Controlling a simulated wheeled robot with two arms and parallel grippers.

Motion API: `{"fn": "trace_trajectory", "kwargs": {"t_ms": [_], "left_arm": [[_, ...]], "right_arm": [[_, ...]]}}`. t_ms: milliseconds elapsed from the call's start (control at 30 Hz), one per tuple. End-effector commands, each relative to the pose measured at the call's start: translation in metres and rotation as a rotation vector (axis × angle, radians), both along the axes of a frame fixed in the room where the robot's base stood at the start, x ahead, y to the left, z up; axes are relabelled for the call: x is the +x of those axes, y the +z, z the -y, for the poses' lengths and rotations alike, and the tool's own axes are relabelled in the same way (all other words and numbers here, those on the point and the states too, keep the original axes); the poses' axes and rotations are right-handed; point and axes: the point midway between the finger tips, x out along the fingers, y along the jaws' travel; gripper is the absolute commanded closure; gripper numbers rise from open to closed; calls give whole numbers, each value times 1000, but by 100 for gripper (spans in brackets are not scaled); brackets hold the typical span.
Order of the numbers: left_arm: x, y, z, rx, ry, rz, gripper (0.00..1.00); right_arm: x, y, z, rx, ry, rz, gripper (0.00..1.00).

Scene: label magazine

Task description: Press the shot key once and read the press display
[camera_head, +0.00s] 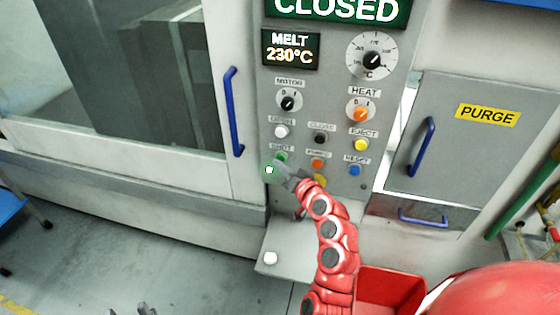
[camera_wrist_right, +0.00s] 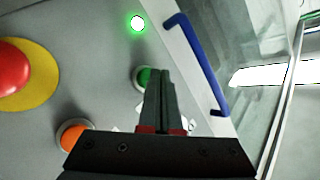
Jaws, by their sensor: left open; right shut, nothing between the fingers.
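The green shot key (camera_head: 282,156) sits under the SHOT label on the machine's panel, partly covered by my right gripper (camera_head: 281,167). In the right wrist view the green key (camera_wrist_right: 144,74) is just beyond the shut fingertips (camera_wrist_right: 158,72), which overlap its edge. I cannot tell whether they touch it. A small lamp (camera_head: 269,170) beside the key glows white-green, and it also shows in the wrist view (camera_wrist_right: 138,22). The press display (camera_head: 336,10) reads CLOSED; its top is cut off. My left gripper (camera_head: 134,311) is open at the bottom edge, away from the panel.
A melt display (camera_head: 290,49) reads 230°C. Orange purge (camera_head: 317,164), blue reset (camera_head: 354,170), yellow eject (camera_head: 361,145) and black close (camera_head: 320,138) keys are close by. A blue door handle (camera_head: 233,112) stands left of the panel. A red bin (camera_head: 395,285) is below.

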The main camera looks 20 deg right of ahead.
Motion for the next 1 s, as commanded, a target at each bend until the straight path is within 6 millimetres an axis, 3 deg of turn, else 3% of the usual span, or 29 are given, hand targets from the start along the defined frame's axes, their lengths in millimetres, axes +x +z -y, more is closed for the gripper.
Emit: {"fn": "trace_trajectory", "kwargs": {"t_ms": [1000], "left_arm": [[0, -7, 0, 0, 0, 0, 50]], "right_arm": [[7, -1, 5, 0, -1, -1, 100]]}}
